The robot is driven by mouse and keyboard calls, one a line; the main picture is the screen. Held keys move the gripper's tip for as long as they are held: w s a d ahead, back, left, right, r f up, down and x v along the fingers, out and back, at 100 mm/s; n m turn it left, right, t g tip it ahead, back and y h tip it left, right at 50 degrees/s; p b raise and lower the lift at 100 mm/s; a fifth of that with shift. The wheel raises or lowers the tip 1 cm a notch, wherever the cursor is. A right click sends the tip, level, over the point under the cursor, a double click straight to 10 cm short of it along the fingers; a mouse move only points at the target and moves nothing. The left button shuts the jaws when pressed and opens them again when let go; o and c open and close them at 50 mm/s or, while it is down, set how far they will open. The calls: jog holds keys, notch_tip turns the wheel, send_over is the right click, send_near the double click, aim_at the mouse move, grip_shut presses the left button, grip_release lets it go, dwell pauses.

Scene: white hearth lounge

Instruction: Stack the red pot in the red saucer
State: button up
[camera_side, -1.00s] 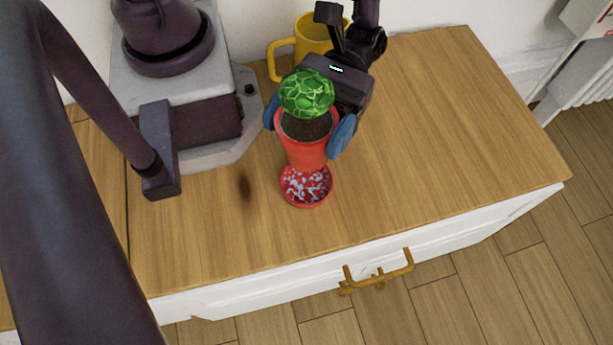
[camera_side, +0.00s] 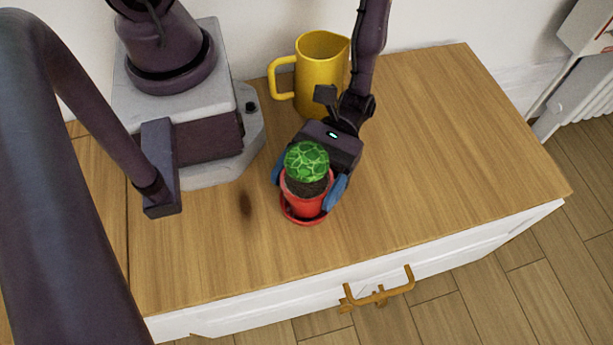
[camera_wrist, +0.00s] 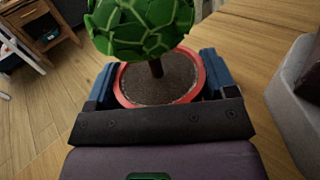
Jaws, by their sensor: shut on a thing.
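The red pot (camera_side: 306,204) holds dark soil and a round green plant (camera_side: 307,161). It is upright, with its base within the rim of the red saucer (camera_side: 289,215) on the wooden top; whether it rests on the saucer's floor is hidden. My gripper (camera_side: 309,189) is shut on the pot, one blue finger on each side. In the wrist view, the pot's red rim (camera_wrist: 122,92) sits between the blue fingers, and the plant covers the far part. The saucer is hidden there.
A yellow pitcher (camera_side: 311,84) stands behind my gripper near the wall. The wooden cabinet top (camera_side: 450,150) is clear to the right. Its front edge lies ahead of the saucer, above a drawer with a brass handle (camera_side: 378,293).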

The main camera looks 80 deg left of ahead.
jog(key=shift+f, duration=0.15)
jog(key=shift+f, duration=0.15)
jog(key=o, duration=1.2)
jog(key=shift+c, duration=0.2)
jog(key=shift+w+a+r, duration=0.15)
jog(key=shift+w+r, duration=0.1)
jog(key=shift+r, duration=0.05)
jog(key=v, duration=0.7)
jog(key=shift+r, duration=0.1)
